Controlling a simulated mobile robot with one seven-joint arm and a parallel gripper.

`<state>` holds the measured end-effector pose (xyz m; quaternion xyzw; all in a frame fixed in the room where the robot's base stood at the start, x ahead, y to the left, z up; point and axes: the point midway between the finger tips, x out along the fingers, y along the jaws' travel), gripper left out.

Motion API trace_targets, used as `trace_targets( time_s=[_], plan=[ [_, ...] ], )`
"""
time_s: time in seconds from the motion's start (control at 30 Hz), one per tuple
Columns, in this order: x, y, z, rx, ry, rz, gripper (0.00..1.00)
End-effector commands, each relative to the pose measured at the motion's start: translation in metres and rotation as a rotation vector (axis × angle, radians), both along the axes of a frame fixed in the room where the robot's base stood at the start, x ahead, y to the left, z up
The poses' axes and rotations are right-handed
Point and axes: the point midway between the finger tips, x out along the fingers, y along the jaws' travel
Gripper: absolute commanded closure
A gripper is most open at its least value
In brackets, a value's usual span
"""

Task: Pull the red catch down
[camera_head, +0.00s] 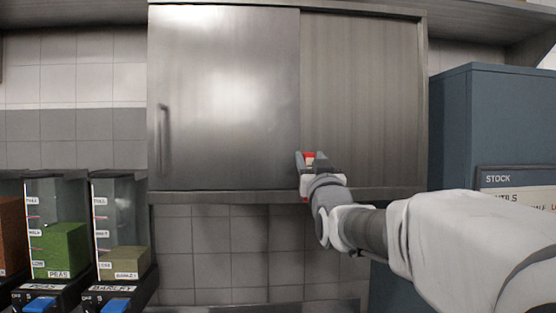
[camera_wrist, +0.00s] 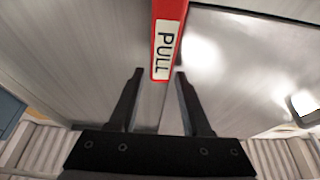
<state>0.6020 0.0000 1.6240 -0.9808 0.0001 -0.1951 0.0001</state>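The red catch (camera_wrist: 168,40) is a narrow red strip with a white PULL label, at the top middle of the wrist view. In the head view a small part of the red catch (camera_head: 309,157) shows at the lower middle of the metal cabinet, mostly hidden by my gripper (camera_head: 312,163). In the wrist view my gripper (camera_wrist: 157,72) is open, its two black fingers apart. The catch's lower end lies between the fingertips in the picture. Whether either finger touches it I cannot tell.
The metal cabinet (camera_head: 225,100) has two sliding doors and a vertical handle (camera_head: 163,138) at the left. Dispensers of peas (camera_head: 62,250) and barley (camera_head: 122,262) stand at lower left. A blue cabinet (camera_head: 505,120) with a stock sign stands at right.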

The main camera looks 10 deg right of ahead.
Motion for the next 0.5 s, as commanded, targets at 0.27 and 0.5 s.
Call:
trace_targets(
  time_s=[0.27,0.5],
  plan=[
    [-0.0001,0.0000,0.0002,0.000,0.000,0.000,1.00],
    [0.0000,0.0000,0.0003,0.000,-0.001,0.000,1.00]
  ],
)
